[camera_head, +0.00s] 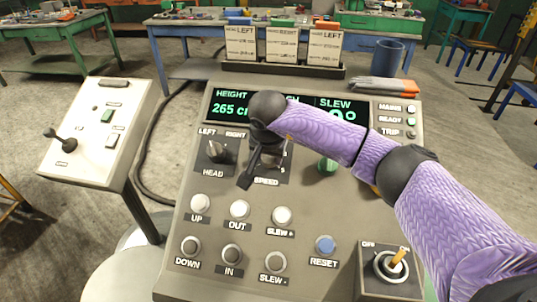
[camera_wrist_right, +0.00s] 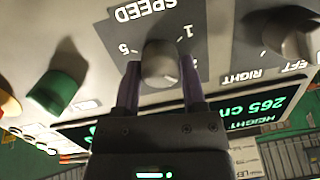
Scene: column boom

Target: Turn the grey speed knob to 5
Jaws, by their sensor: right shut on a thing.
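The grey speed knob (camera_wrist_right: 160,64) sits on a dark plate marked SPEED, with a 5 and a 1 printed on either side of it in the right wrist view. My right gripper (camera_wrist_right: 160,78) is shut on the knob, one finger on each side. In the head view my right gripper (camera_head: 264,160) hides most of the knob, just above the SPEED label. I cannot tell which number the knob points to. My left gripper is not in view.
The HEAD switch (camera_head: 218,151) is left of the gripper; a green knob (camera_head: 327,166) is right. White buttons (camera_head: 239,209) and a blue RESET button (camera_head: 325,244) lie below. The display (camera_head: 232,108) above is partly covered by my arm. A side panel (camera_head: 92,130) stands at left.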

